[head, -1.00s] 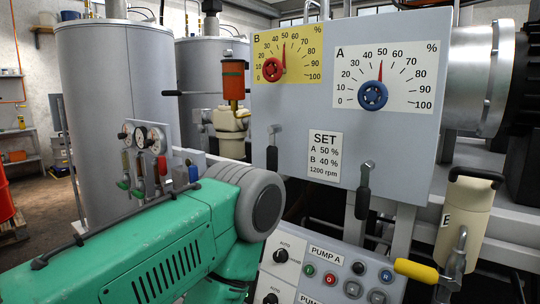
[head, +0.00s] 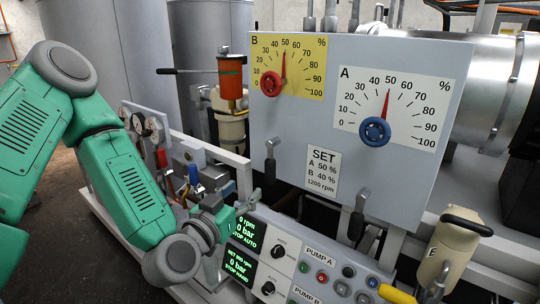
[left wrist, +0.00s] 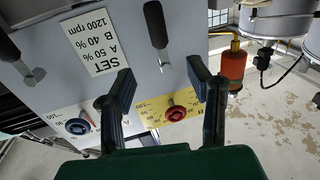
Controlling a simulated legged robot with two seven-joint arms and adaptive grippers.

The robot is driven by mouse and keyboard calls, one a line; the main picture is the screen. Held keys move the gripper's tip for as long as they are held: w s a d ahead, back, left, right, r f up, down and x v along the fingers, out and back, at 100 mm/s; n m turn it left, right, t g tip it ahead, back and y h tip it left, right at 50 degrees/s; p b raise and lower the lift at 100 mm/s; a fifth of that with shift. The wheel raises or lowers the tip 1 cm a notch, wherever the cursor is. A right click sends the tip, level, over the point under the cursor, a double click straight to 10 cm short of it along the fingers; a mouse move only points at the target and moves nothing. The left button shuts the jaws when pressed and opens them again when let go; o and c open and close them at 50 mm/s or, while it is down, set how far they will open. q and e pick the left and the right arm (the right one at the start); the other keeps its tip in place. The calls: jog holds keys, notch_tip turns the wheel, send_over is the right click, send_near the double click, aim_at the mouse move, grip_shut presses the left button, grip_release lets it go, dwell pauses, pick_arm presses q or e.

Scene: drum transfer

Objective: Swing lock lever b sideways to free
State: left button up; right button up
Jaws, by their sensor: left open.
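Lock lever b (head: 270,165) hangs straight down below the yellow B dial on the grey panel (head: 300,125). It has a metal pivot and a black grip. In the left wrist view, which is upside down, lever b (left wrist: 157,28) shows beyond my fingertips, between them across the picture. My left gripper (head: 245,203) is low and left of the lever in the head view. In the left wrist view my left gripper (left wrist: 165,90) is open, with nothing between its two black fingers, apart from the lever. My right gripper is not in view.
A similar lever (head: 358,215) hangs below the white A dial (head: 390,108). A red knob (head: 270,84) and blue knob (head: 375,131) sit on the dials. Gauges (head: 140,122) and coloured valve handles stand left. A pump control box (head: 300,265) lies below the panel.

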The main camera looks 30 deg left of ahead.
aim_at(266, 169)
pick_arm(q)
jog(key=w+b, duration=0.1)
jog(key=w, duration=0.3)
jog(key=w+a+b, duration=0.1)
jog(key=w, duration=0.3)
jog(key=w+b, duration=0.1)
jog(key=w, duration=0.3)
jog(key=shift+a+f, duration=0.2)
jog(key=shift+a, duration=0.1)
jog(key=shift+w+d+r, duration=0.1)
jog(key=shift+w+d, duration=0.2)
jog(key=shift+w, duration=0.5)
jog(key=shift+a, duration=0.1)
jog(key=shift+c, duration=0.8)
jog(key=shift+a, duration=0.2)
grip_shut()
